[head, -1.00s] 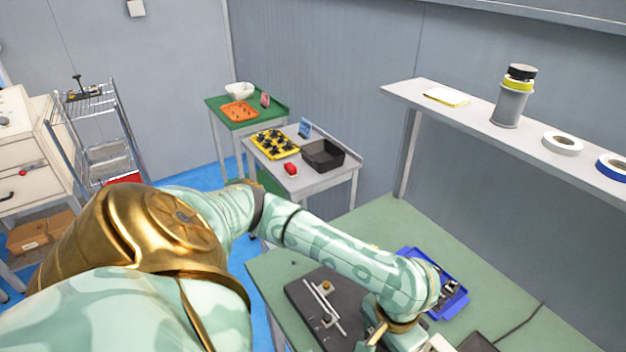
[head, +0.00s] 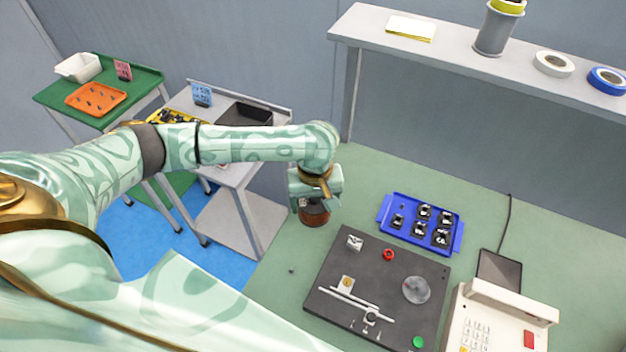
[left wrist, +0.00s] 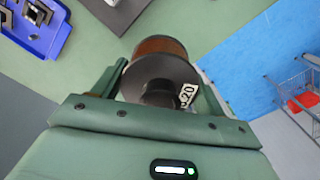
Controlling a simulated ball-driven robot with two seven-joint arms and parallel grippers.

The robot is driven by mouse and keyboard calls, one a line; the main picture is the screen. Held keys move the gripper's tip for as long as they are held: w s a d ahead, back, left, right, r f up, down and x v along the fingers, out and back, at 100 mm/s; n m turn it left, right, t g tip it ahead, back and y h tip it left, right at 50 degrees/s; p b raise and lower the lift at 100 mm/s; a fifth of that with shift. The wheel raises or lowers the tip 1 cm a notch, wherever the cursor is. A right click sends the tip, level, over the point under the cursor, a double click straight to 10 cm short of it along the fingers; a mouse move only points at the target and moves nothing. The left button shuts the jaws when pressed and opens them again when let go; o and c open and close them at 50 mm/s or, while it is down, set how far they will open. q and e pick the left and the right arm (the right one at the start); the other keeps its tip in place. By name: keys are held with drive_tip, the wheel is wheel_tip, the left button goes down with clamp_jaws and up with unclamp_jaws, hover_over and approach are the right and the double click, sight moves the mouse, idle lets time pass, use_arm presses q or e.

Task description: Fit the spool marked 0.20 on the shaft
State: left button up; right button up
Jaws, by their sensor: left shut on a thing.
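My left gripper (head: 315,192) is shut on a spool (head: 314,215) wound with copper-brown wire, held over the left part of the green bench. In the left wrist view the spool (left wrist: 160,70) sits between the fingers (left wrist: 165,85); its dark flange faces the camera and bears a white label, of which "20" is readable. The winder (head: 325,300) is a dark plate to the right of and below the spool. It carries a pale rod (head: 357,304), a red knob (head: 389,254), a grey disc (head: 417,289) and a green button (head: 418,342). I cannot tell which part is the shaft. My right gripper is out of view.
A blue tray (head: 384,213) with several black parts lies behind the winder. A beige keypad device (head: 480,325) and a dark flat panel (head: 499,270) stand at the right. A shelf (head: 450,45) with tape rolls runs above. The bench behind the spool is clear.

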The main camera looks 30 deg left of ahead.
sight(318, 203)
use_arm(q)
drive_tip(key=shift+w+a+r+n, duration=0.1)
drive_tip(key=shift+w+a+n, duration=0.05)
drive_tip(key=shift+w+n, duration=0.45)
drive_tip(key=shift+w+a+r+n, duration=0.15)
drive_tip(key=shift+w+n, duration=0.25)
drive_tip(key=shift+w, duration=0.25)
drive_tip(key=shift+w+f, duration=0.15)
drive_tip(key=shift+f, duration=0.1)
wheel_tip(318, 203, down, 4)
drive_tip(key=b, duration=0.6)
drive_tip(key=shift+f, duration=0.2)
drive_tip(key=shift+f+b, duration=0.2)
drive_tip(key=shift+b, duration=0.4)
drive_tip(key=shift+f, duration=0.35)
drive_tip(key=shift+f, duration=0.35)
drive_tip(key=shift+f, duration=0.35)
